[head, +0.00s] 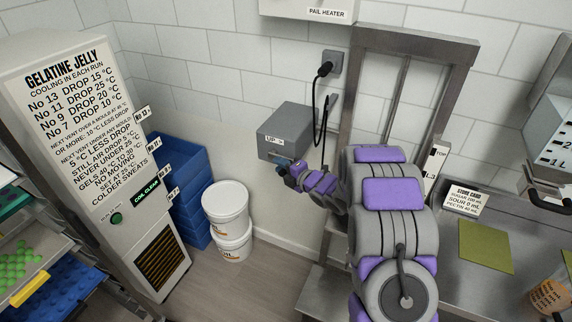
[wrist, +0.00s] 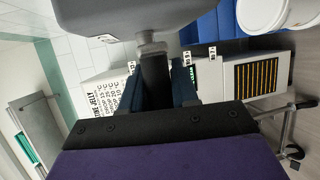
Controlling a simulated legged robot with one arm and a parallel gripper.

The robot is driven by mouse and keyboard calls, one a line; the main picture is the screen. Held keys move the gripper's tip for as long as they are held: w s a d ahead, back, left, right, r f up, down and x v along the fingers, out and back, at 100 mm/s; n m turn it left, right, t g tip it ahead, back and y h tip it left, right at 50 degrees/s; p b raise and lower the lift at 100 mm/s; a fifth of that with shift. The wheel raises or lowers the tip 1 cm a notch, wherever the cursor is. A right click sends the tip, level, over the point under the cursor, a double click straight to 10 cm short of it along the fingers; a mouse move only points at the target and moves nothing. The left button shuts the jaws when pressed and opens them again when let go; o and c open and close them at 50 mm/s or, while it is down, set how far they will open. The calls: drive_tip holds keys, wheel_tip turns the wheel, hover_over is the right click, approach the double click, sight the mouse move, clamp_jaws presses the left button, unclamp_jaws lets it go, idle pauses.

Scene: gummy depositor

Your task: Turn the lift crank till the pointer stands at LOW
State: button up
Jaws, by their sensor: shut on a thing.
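The grey lift box (head: 289,132) is on the wall, with a small label starting "UP" on its front. My gripper (head: 284,165) is at the box's lower front edge. In the wrist view, a grey hub under the box carries a dark crank bar (wrist: 155,76). My gripper (wrist: 160,92) is shut on this crank, with a finger on each side of it. A scale strip (head: 436,165) on the lift frame shows "TOP" and "L3". My arm hides the lower scale, and I cannot make out the pointer or a LOW mark.
The metal lift frame (head: 457,88) stands behind my arm. A black cable (head: 321,100) hangs from a wall socket close to the box's right side. White pails (head: 226,208) and blue crates (head: 180,165) stand below left. The floor in front of the pails is clear.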

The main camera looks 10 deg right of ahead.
drive_tip(key=r, duration=0.3)
drive_tip(key=shift+w+a+r, duration=0.25)
drive_tip(key=shift+a, duration=0.1)
drive_tip(key=shift+w+a+r+p, duration=0.15)
drive_tip(key=shift+w+a+r, duration=0.2)
drive_tip(key=shift+a+r, duration=0.2)
drive_tip(key=shift+w+a+r+p, duration=0.15)
drive_tip(key=shift+w+a+r, duration=0.25)
drive_tip(key=shift+r, duration=0.2)
drive_tip(key=shift+a, duration=0.1)
drive_tip(key=shift+w+a+r, duration=0.4)
drive_tip(key=shift+w+a, duration=0.05)
drive_tip(key=shift+a, duration=0.15)
drive_tip(key=shift+w+a+r, duration=0.35)
drive_tip(key=shift+w+a, duration=0.1)
drive_tip(key=shift+a, duration=0.15)
drive_tip(key=shift+a, duration=0.1)
